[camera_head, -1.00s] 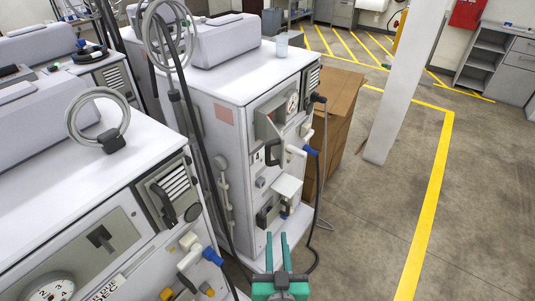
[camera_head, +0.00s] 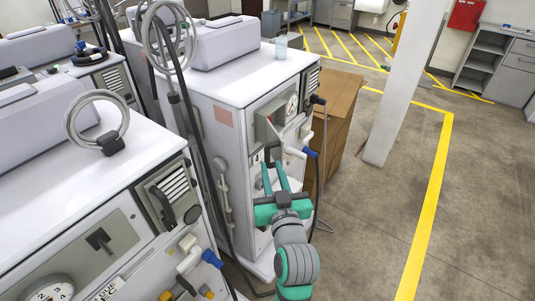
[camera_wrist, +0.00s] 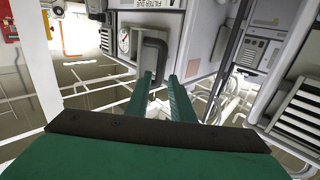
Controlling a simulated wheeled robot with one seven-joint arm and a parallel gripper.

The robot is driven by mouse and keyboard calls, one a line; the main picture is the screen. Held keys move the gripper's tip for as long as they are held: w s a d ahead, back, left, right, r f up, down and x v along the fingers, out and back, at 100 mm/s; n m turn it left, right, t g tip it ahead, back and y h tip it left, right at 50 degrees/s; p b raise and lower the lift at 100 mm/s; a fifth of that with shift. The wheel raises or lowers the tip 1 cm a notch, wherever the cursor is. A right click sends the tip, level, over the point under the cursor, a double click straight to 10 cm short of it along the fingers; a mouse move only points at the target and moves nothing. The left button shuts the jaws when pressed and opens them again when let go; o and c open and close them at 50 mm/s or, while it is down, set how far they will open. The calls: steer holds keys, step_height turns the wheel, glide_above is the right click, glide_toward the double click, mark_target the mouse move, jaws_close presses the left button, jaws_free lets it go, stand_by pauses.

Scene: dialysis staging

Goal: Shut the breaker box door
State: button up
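A grey box (camera_head: 264,124) stands out from the front of the white machine beside a round gauge; I take it to be the breaker box, though no label on it is readable. A dark loop handle shows in the wrist view (camera_wrist: 163,47) on a grey panel (camera_wrist: 144,27), near the gauge (camera_wrist: 124,40). I cannot tell exactly how far the door is swung. My gripper (camera_head: 274,167) is open and empty, just below the grey box. In the wrist view its two green fingers (camera_wrist: 160,76) are apart and point toward the handle; contact is not clear.
The white machine (camera_head: 235,75) carries a blue-ended pipe (camera_head: 308,152) right of my gripper. A similar machine (camera_head: 60,190) stands at left, with hoses (camera_head: 195,110) between them. A brown carton (camera_head: 340,100) and white post (camera_head: 397,90) stand behind. The floor at right is clear.

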mark_target(268, 156)
steer(key=w, duration=0.2)
steer(key=w+a, duration=0.1)
steer(key=w, duration=0.4)
steer(key=shift+a, duration=0.15)
jaws_close()
